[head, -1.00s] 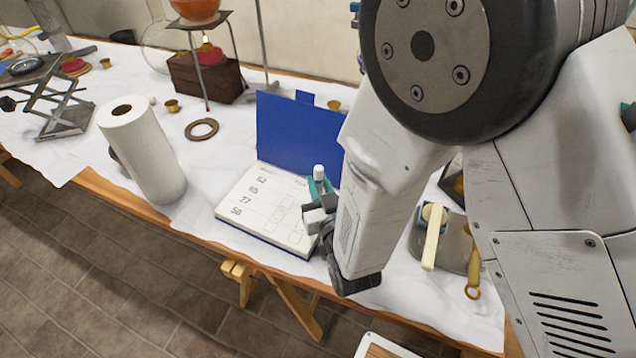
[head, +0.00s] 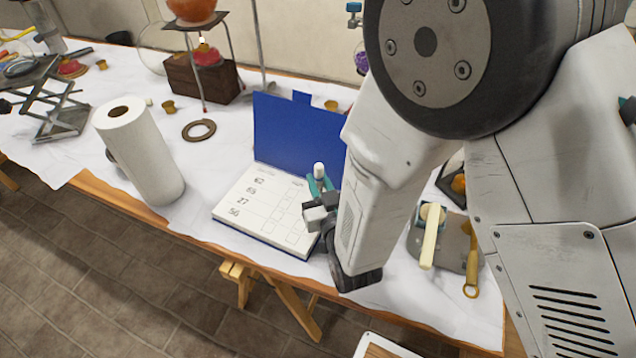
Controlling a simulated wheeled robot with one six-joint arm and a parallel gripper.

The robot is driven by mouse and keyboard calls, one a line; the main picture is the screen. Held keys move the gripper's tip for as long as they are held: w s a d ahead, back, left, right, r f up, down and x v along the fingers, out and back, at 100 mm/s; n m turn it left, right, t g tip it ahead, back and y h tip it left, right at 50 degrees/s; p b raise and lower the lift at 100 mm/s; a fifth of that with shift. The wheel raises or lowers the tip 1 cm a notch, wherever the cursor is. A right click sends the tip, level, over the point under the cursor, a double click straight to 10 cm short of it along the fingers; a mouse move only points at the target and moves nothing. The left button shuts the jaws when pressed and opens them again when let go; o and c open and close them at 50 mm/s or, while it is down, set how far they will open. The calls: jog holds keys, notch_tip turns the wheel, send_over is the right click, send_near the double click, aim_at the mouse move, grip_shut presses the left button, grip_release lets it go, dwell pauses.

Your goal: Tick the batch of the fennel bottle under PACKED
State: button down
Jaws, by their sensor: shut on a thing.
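An open book with a blue cover (head: 297,130) lies on the table. Its white page (head: 240,213) lists several numbers, which look like 62, 69, 27 and 56, with columns of empty-looking boxes to their right. The column headings are too small to read. My gripper (head: 319,186), with teal fingers, is over the right side of the page, shut on a white-ended pen (head: 319,170). The pen's lower end is hidden, so I cannot tell whether it touches the page. My arm hides the page's right edge. I cannot make out a fennel bottle.
A paper towel roll (head: 140,155) stands left of the book. A grey holder (head: 455,247) with a pale-handled tool (head: 430,240) is at right.

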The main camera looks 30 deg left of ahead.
jog(key=shift+w+d, duration=0.25)
jog(key=shift+w, duration=0.1)
dwell(1.1)
jog(key=shift+r, duration=0.1)
jog(key=shift+r, duration=3)
